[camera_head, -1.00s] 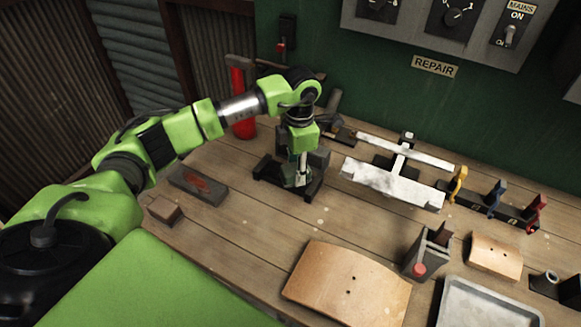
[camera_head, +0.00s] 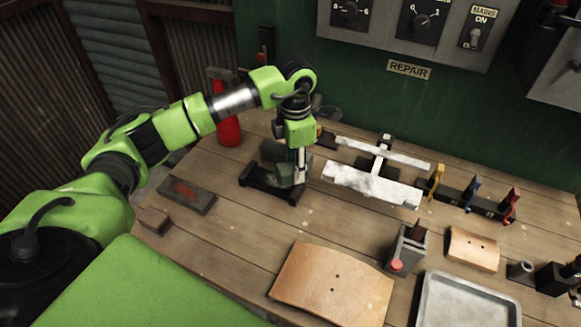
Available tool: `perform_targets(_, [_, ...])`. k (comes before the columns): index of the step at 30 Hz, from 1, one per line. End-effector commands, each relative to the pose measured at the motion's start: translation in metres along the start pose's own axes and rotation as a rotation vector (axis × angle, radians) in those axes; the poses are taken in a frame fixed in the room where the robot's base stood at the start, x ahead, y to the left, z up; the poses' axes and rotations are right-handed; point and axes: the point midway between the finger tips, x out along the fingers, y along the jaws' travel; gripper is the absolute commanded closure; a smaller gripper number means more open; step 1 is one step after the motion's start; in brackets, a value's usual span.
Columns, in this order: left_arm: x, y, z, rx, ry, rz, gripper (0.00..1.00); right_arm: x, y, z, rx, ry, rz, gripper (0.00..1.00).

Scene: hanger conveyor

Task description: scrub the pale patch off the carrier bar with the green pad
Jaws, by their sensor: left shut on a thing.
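The carrier bar (camera_head: 405,194) is a pale metal piece lying right of centre, with whitish mottling along its front face. The exact edge of the pale patch is hard to tell. My left gripper (camera_head: 299,178) points down at a black stand (camera_head: 262,184), just left of the bar and apart from it. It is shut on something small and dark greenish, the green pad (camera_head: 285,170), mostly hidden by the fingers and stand. My right gripper is out of view.
A grey block with a reddish top (camera_head: 187,195) and a brown block (camera_head: 154,220) lie left. Yellow, blue and red hooks stand on a black rack (camera_head: 462,198) right of the bar. Curved tan plates (camera_head: 333,284), a grey holder (camera_head: 405,250) and a tray (camera_head: 466,305) are in front.

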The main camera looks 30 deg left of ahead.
Motion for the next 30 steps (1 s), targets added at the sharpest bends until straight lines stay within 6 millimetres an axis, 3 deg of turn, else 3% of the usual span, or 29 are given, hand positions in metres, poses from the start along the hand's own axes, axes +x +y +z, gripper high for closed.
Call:
perform_targets(5, [-0.008,0.002,-0.002,-0.005,0.005,0.002,1.0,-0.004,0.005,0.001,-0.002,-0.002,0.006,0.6])
perform_targets(14, [-0.011,0.003,-0.003,-0.007,0.005,0.004,1.0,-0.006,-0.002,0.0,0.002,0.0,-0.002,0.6])
perform_targets(23, [-0.036,0.003,-0.003,-0.008,0.005,0.004,1.0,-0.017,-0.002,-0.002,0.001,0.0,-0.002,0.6])
perform_targets(30, [-0.037,0.003,-0.003,-0.008,0.007,0.003,1.0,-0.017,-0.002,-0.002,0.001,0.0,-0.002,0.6])
